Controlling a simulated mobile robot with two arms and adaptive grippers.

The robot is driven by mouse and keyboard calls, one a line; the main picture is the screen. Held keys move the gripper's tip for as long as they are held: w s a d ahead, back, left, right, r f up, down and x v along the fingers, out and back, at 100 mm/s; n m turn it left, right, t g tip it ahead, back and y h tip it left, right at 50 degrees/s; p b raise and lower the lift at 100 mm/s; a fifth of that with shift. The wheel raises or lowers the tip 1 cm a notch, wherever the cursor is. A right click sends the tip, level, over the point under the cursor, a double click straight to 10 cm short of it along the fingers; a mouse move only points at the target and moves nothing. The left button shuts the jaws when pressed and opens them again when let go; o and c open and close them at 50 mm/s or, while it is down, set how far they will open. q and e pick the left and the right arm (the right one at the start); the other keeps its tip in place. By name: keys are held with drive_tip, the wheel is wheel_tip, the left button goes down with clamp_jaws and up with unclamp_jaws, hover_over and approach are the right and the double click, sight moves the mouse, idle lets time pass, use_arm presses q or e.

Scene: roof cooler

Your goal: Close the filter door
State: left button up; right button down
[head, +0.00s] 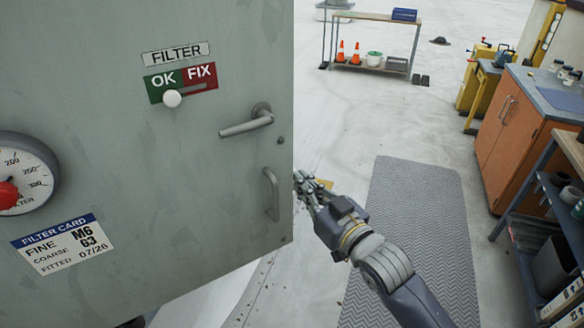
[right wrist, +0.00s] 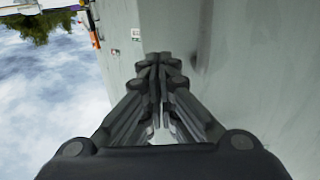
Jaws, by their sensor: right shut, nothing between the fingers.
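The filter door (head: 120,130) is a grey-green panel filling the left of the head view, standing open with its right edge over the pale floor. It carries a lever handle (head: 246,125), a D-shaped pull handle (head: 271,194) and an OK/FIX slider (head: 172,98) with its white knob under OK. My right gripper (head: 303,185) is shut and empty, just right of the door's edge near the pull handle. Whether it touches the door is unclear. In the right wrist view its closed fingers (right wrist: 158,62) point along grey-green panel surfaces. My left gripper is not in view.
A round gauge (head: 18,175) and a filter card (head: 62,243) are on the door. A grey mat (head: 415,230) lies on the floor at right. An orange cabinet (head: 512,125) and a shelf (head: 525,225) line the right side. A bench (head: 372,62) stands behind.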

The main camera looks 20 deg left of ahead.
sight(285, 166)
drive_tip(key=p+x, duration=0.1)
drive_tip(key=x, duration=0.4)
idle(0.4)
